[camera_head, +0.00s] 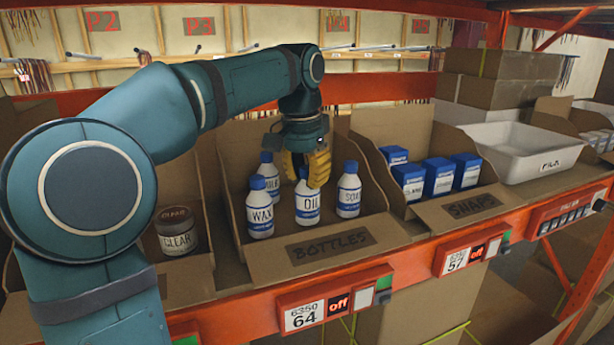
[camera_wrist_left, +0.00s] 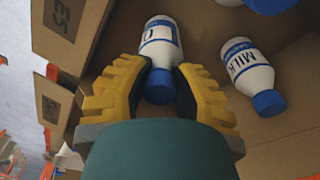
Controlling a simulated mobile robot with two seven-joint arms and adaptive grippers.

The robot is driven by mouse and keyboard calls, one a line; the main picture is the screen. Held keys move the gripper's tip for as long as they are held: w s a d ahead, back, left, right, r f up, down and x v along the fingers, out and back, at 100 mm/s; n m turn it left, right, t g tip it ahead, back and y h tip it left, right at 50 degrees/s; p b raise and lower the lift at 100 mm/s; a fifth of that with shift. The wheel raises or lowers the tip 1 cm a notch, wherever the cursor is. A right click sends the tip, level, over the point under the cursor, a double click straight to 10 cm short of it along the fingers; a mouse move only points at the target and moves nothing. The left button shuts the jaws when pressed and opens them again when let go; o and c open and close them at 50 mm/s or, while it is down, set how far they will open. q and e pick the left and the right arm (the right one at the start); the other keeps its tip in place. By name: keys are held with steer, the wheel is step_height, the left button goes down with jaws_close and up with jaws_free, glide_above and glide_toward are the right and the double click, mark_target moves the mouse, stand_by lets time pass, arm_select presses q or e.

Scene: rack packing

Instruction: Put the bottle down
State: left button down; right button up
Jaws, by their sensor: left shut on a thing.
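My left gripper (camera_head: 312,172) has yellow fingers and reaches down into the cardboard bin labelled BOTTLES (camera_head: 330,244). It is shut on the white bottle labelled OIL (camera_head: 307,208), around its blue cap end. The bottle is upright, inside the bin. I cannot tell whether its base touches the bin floor. In the left wrist view the gripper (camera_wrist_left: 168,75) has its fingers either side of the blue cap, with the white body of the OIL bottle (camera_wrist_left: 160,42) beyond. My right gripper is in neither view.
In the bin, the WAX bottle (camera_head: 260,214) stands left, the SOAP bottle (camera_head: 348,192) right, and the MILK bottle (camera_head: 269,174) behind; MILK also shows in the wrist view (camera_wrist_left: 244,66). A bin labelled SNAPS (camera_head: 470,206) holds blue boxes. A CLEAR jar (camera_head: 177,236) stands left.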

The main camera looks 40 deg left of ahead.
mark_target(302, 187)
arm_select(q)
steer(key=shift+f, duration=0.1)
steer(key=c, duration=0.9)
jaws_free()
steer(key=shift+o, duration=0.2)
steer(key=shift+r, duration=0.35)
step_height(302, 187, up, 12)
steer(key=s+p, duration=0.1)
steer(key=p, duration=0.1)
steer(key=shift+s+f, duration=0.2)
steer(key=shift+f, duration=0.05)
